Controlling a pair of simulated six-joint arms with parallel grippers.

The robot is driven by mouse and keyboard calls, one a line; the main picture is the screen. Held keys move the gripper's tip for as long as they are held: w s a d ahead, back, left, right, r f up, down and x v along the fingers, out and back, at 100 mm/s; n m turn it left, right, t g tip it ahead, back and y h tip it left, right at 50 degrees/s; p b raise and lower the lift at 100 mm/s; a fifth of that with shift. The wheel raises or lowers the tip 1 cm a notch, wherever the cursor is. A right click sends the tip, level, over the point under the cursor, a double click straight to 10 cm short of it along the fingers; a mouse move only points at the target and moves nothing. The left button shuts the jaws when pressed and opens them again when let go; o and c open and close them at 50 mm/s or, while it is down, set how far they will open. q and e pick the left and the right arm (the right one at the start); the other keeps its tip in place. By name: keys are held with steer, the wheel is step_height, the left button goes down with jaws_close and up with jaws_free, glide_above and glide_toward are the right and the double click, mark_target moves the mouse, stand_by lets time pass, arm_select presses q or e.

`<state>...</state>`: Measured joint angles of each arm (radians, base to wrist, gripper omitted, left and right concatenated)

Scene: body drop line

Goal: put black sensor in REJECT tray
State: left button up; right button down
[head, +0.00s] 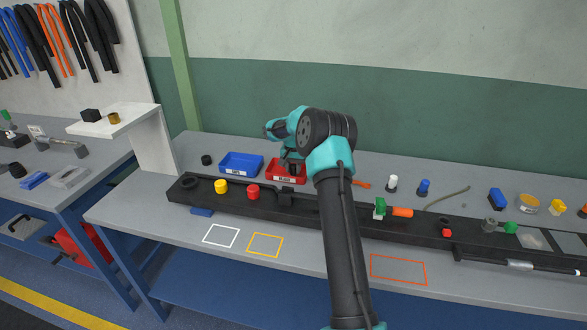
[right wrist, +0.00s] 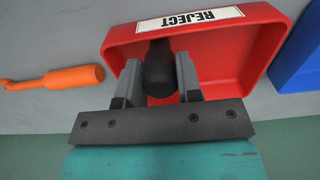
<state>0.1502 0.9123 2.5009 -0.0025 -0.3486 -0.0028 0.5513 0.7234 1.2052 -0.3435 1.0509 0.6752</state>
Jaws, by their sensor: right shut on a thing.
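The red REJECT tray (head: 272,172) stands on the bench behind the dark rail, beside a blue tray. It also fills much of the right wrist view (right wrist: 235,58), with its white REJECT label in sight. My right gripper (right wrist: 158,75) is shut on the black sensor (right wrist: 158,68), a dark cylinder between its two grey fingers. The sensor shows against the inside of the tray; whether it touches the tray floor I cannot tell. In the head view my right gripper (head: 291,168) is at the red tray, and the arm hides part of it. My left gripper is not in view.
A blue tray (head: 241,164) stands just left of the red one. An orange-handled tool (right wrist: 60,78) lies close to the red tray's other side. The long dark rail (head: 310,204) with several parts runs in front. Outlined squares mark clear bench (head: 190,225) at the front.

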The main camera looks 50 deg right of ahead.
mark_target(293, 165)
steer(key=shift+f, duration=0.15)
steer(key=c, duration=0.8)
jaws_free()
step_height(293, 165, up, 12)
steer(key=shift+r, duration=0.15)
